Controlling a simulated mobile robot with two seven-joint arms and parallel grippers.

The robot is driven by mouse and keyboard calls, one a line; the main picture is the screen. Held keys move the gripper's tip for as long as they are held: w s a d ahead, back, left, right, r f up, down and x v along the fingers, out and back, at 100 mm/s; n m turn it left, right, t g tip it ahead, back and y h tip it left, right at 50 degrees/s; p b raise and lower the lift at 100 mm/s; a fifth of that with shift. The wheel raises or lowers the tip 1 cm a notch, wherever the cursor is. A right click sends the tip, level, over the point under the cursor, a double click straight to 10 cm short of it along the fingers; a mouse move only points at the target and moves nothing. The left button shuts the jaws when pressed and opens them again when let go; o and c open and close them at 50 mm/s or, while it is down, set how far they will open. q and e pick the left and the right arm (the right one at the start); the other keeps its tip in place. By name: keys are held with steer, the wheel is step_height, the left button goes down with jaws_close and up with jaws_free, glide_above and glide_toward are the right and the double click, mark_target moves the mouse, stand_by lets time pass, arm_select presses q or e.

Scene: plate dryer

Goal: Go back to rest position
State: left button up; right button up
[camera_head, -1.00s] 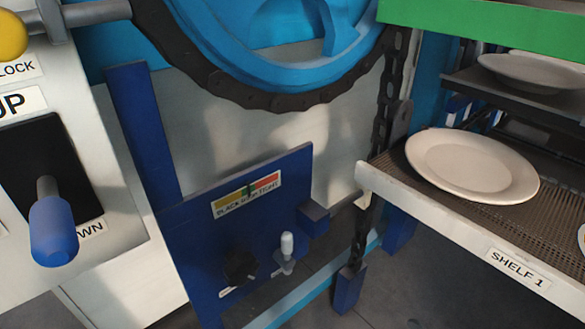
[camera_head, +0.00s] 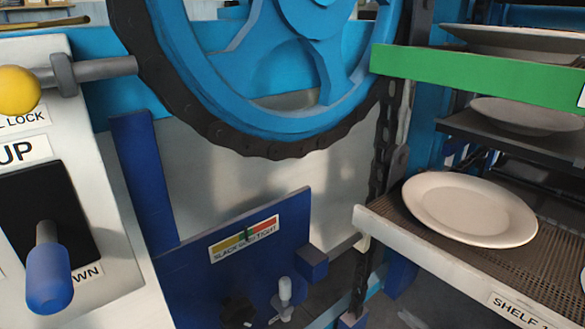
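Neither of my grippers is in the head view, and no part of my arms shows. The plate dryer fills the view. A cream plate (camera_head: 470,209) lies on the mesh of the lowest visible shelf (camera_head: 452,262), labelled "SHELF", at the right. More plates sit on the shelves above it, one on a dark shelf (camera_head: 480,128) and one behind the green front bar (camera_head: 470,78). A lever with a blue handle (camera_head: 49,280) stands at the left, on a panel marked "UP".
A yellow knob (camera_head: 18,90) on a metal rod is at the upper left. A large blue wheel (camera_head: 222,82) with a dark chain (camera_head: 246,143) takes the top middle. Below it, a blue panel (camera_head: 190,275) carries a slack/tight gauge (camera_head: 244,239), a black knob (camera_head: 237,311) and a small white-tipped lever (camera_head: 285,291).

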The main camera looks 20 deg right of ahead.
steer(key=s+a+r+m+g+h, duration=0.1)
steer(key=a+m+g+h, duration=0.25)
steer(key=a, duration=0.75)
steer(key=s+a+r+m+g+h, duration=0.2)
steer(key=a+g, duration=0.2)
steer(key=a, duration=0.7)
arm_select(q)
steer(key=s+a+r+y+p, duration=0.1)
steer(key=a+r+p, duration=0.3)
steer(key=r+p, duration=1)
steer(key=s+p, duration=0.1)
steer(key=p, duration=0.6)
steer(key=shift+s+a+y, duration=0.15)
steer(key=shift+a+y, duration=0.05)
steer(key=shift+y, duration=0.1)
arm_select(e)
steer(key=s+d+r+h, duration=0.1)
steer(key=d+r, duration=0.1)
steer(key=r, duration=0.5)
steer(key=d+r, duration=0.2)
steer(key=r, duration=0.4)
steer(key=shift+s+r+h, duration=0.35)
steer(key=shift+s+r, duration=0.05)
arm_select(q)
steer(key=shift+f, duration=0.1)
